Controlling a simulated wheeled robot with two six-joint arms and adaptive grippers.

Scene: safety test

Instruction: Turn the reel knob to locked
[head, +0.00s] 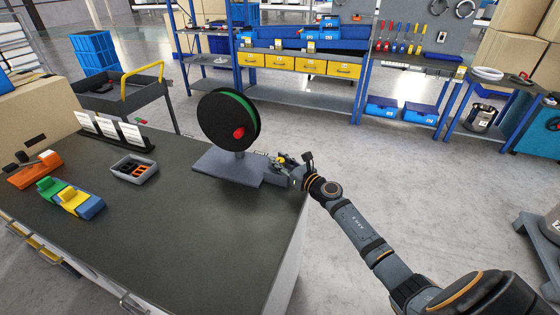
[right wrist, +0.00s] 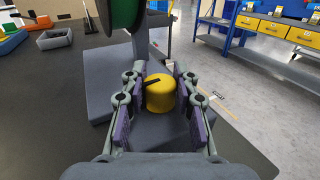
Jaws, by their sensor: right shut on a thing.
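The reel (head: 228,119), a black disc with a green rim and a red hub, stands on a grey base plate (head: 226,168) near the table's right edge. The yellow knob (right wrist: 160,93) with a black pointer sits on a grey block beside the reel's post. In the right wrist view the pointer points to the left and slightly down. My right gripper (head: 284,164) is at the knob, its fingers on both sides, shut on it. The right gripper also shows in the right wrist view (right wrist: 160,108). My left gripper is not in view.
On the dark table (head: 170,235) are a small grey bin (head: 135,169), colored blocks (head: 70,198), an orange tool (head: 34,171) and white cards (head: 109,130). A black cart (head: 125,98) stands behind. The table's front middle is clear.

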